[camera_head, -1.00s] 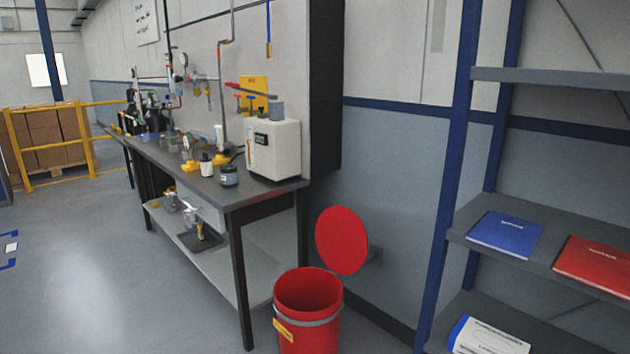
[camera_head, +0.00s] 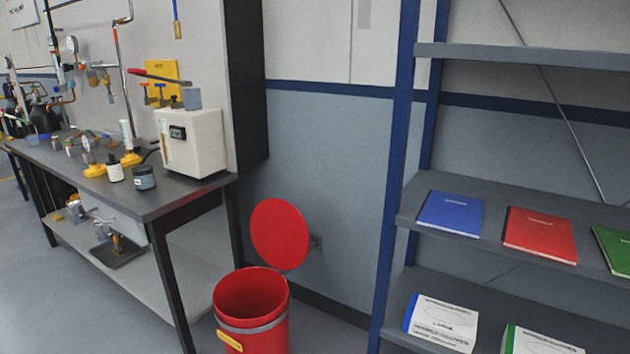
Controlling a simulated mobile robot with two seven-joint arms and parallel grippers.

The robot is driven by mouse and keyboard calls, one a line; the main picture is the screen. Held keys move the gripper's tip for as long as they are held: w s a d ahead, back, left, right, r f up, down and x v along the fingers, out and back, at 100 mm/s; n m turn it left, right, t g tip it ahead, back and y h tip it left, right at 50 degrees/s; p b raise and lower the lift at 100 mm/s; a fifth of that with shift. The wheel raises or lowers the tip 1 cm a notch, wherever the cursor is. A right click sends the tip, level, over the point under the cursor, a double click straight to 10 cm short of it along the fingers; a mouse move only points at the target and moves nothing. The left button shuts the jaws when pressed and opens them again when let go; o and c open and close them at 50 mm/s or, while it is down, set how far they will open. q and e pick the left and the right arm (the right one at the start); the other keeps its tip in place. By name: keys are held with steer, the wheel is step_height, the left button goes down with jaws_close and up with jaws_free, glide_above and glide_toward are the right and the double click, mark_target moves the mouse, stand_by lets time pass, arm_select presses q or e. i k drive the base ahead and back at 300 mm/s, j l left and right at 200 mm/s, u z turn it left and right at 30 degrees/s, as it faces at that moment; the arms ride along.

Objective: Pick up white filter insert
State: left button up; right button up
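I cannot make out a white filter insert in this view. The lower shelf of the rack on the right holds a white box with a blue edge (camera_head: 441,322) and a white box with a green edge (camera_head: 540,342), both with printed labels and partly cut off by the picture's bottom. Neither of my grippers shows in the head view.
A workbench (camera_head: 150,196) with a white instrument (camera_head: 190,140), jars and gauges stands at left. A red bin (camera_head: 252,300) with its lid open stands between bench and rack. A shelf (camera_head: 410,212) holds blue (camera_head: 450,213), red (camera_head: 540,235) and green (camera_head: 612,249) books. Grey floor is clear at lower left.

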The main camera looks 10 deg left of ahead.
mark_target(113, 167)
steer(key=i+j, duration=0.2)
steer(key=j, duration=0.25)
steer(key=i+j, duration=0.2)
steer(key=j, duration=0.3)
steer(key=i+j, duration=0.15)
steer(key=j, duration=0.3)
steer(key=i+j, duration=0.2)
steer(key=j, duration=0.25)
steer(key=i+j, duration=0.2)
steer(key=j, duration=0.25)
steer(key=i+j, duration=0.2)
steer(key=j, duration=0.3)
steer(key=i+j, duration=0.2)
steer(key=j, duration=0.25)
steer(key=i+j, duration=0.2)
steer(key=j, duration=0.25)
